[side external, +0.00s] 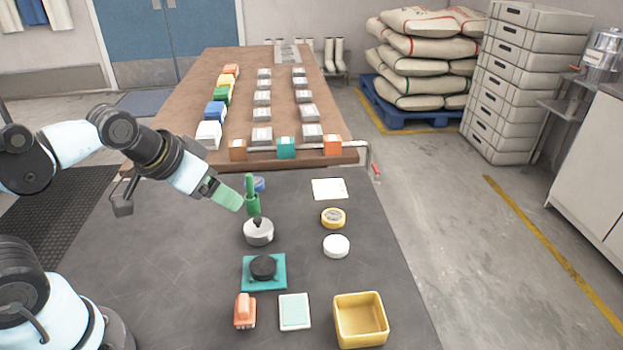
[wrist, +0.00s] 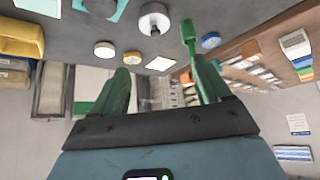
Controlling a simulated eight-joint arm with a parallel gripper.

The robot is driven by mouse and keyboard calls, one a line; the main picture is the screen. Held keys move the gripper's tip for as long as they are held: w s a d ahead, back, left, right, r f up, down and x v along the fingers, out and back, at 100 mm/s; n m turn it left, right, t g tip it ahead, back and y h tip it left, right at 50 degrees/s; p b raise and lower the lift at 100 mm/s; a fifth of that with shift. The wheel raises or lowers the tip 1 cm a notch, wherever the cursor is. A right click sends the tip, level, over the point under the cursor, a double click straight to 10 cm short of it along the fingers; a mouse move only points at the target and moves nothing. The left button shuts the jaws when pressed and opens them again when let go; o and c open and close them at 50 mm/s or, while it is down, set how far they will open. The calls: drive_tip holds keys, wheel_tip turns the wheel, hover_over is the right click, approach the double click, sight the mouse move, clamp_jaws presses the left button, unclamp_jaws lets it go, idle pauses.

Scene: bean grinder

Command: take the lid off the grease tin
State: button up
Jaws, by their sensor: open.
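No label I can read names the grease tin. A low yellow round tin (side external: 333,218) with a greyish top stands on the right of the dark mat, also in the wrist view (wrist: 132,57). A white round tin or lid (side external: 336,245) lies just nearer the camera, also in the wrist view (wrist: 104,48). A pale round pot (side external: 258,231) has a dark knob on top. My gripper (side external: 238,205) has green fingers and is above the mat, left of these. In the wrist view its fingers (wrist: 160,75) are spread with nothing held between them.
An upright green tool (side external: 252,203) stands close beside my fingertips, with a blue round item (side external: 258,184) behind. A white card (side external: 329,189) lies behind the yellow tin. A teal stand (side external: 264,272), orange brush (side external: 245,310), pale tray (side external: 294,312) and yellow box (side external: 360,320) occupy the front.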

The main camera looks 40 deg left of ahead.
idle(0.4)
drive_tip(key=o, duration=0.3)
drive_tip(key=n+g, duration=0.7)
drive_tip(key=n, duration=0.5)
hover_over(258, 219)
drive_tip(key=f, duration=0.5)
drive_tip(key=shift+s+a+f, duration=0.2)
drive_tip(key=shift+s+f, duration=0.1)
drive_tip(key=shift+f, duration=0.05)
drive_tip(key=shift+w+d+f, duration=0.1)
drive_tip(key=shift+w+f, duration=0.05)
drive_tip(key=shift+f, duration=0.85)
drive_tip(key=shift+w+d+f, duration=0.1)
drive_tip(key=shift+f, duration=1.6)
